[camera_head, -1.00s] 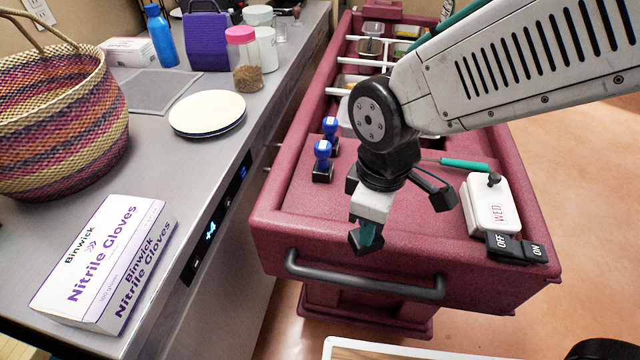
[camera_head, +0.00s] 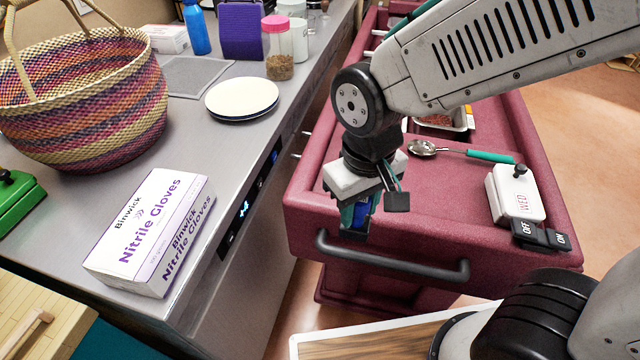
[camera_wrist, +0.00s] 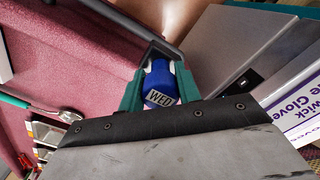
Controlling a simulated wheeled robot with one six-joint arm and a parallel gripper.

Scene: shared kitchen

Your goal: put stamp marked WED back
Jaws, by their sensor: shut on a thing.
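My gripper (camera_head: 360,215) is shut on a blue stamp (camera_head: 364,213), its teal fingers on either side. In the wrist view the stamp (camera_wrist: 161,84) shows a label reading WED, gripped between my fingertips (camera_wrist: 160,88). It hangs by the near edge of the maroon cart (camera_head: 440,215), near the black handle. Whether its underside touches anything is hidden. A white box (camera_head: 518,192) with a black knob and red WED lettering stands at the cart's right side. The cart surface behind my gripper, where blue stamps showed earlier, is hidden by my arm.
A spoon with a teal handle (camera_head: 490,156) and a metal tray (camera_head: 440,122) lie farther back on the cart. A black OFF/ON switch (camera_head: 541,236) is at its right front. The grey counter holds a glove box (camera_head: 150,230), woven basket (camera_head: 85,100) and plates (camera_head: 242,98).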

